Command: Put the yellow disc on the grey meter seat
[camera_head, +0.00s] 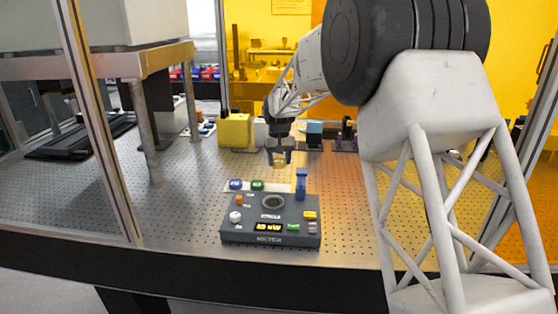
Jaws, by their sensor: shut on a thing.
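My gripper (279,158) hangs over the table behind the grey meter, pointing down. It is shut on the yellow disc (279,162), which shows small between the fingertips and sits above the table surface. The grey meter (240,213) stands near the table's front edge, with a lit yellow display. Its seat (273,202) is a round, dark-centred ring in the upper middle of its top face and looks empty. The gripper and disc are above and behind the seat in the picture, apart from it.
A blue disc (236,184) and a green disc (257,185) lie on a pale strip behind the meter. A blue upright piece (301,183) stands at the strip's right. A yellow box (236,131) and a blue block (315,132) stand farther back. The perforated table (185,205) is clear at left.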

